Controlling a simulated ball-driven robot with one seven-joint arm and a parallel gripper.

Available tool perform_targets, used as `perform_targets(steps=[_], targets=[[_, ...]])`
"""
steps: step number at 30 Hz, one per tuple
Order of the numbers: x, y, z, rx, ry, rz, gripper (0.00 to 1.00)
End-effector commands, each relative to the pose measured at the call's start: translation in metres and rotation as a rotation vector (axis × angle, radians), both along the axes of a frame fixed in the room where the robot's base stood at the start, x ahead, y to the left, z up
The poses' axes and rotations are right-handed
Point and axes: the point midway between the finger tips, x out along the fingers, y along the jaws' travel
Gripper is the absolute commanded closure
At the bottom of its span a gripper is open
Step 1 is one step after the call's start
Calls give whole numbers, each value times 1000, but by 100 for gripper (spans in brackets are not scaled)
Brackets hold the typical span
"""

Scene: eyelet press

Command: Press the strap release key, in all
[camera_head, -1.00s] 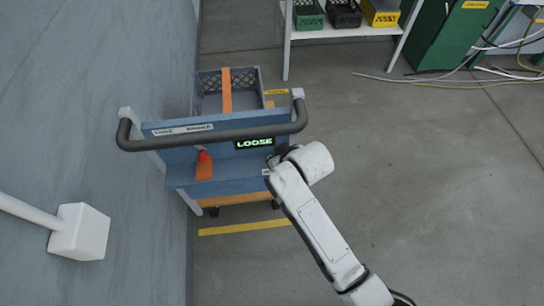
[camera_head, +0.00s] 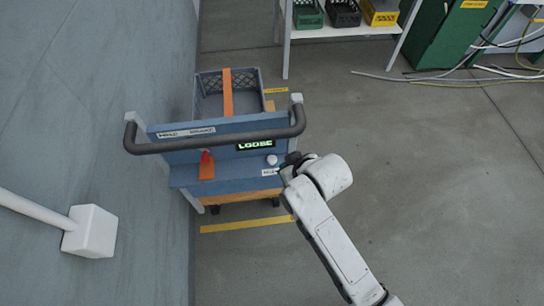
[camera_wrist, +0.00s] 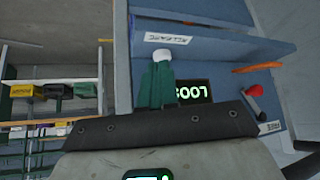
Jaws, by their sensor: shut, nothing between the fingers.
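The strap release key, a white round knob (camera_head: 272,160), sits on the blue cart panel just right of the lit display (camera_head: 255,145), which reads "LOOSE". In the wrist view the white key (camera_wrist: 162,55) shows just beyond my fingertips, beside a label that seems to read "RELEASE" (camera_wrist: 168,39). My gripper (camera_head: 287,165) is right of the key in the head view, with a small gap between them. Its green fingers (camera_wrist: 157,75) are shut and empty in the wrist view. An orange strap (camera_head: 228,92) runs over the grey crate (camera_head: 208,104).
A dark handlebar (camera_head: 220,141) spans the cart above the panel. A red lever (camera_head: 206,163) stands left of the display. A blue-grey wall (camera_head: 90,100) is close on the left. A shelf with bins (camera_head: 345,14) is behind.

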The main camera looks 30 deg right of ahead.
Motion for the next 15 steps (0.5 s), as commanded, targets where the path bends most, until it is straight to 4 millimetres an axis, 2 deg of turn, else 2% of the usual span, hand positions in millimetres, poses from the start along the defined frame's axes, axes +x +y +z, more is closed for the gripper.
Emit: perform_targets(steps=[6,10,15], targets=[[-26,-3,34,0,-1,0,100],[-36,-4,48,0,-1,0,100],[-42,-5,56,0,0,0,100]])
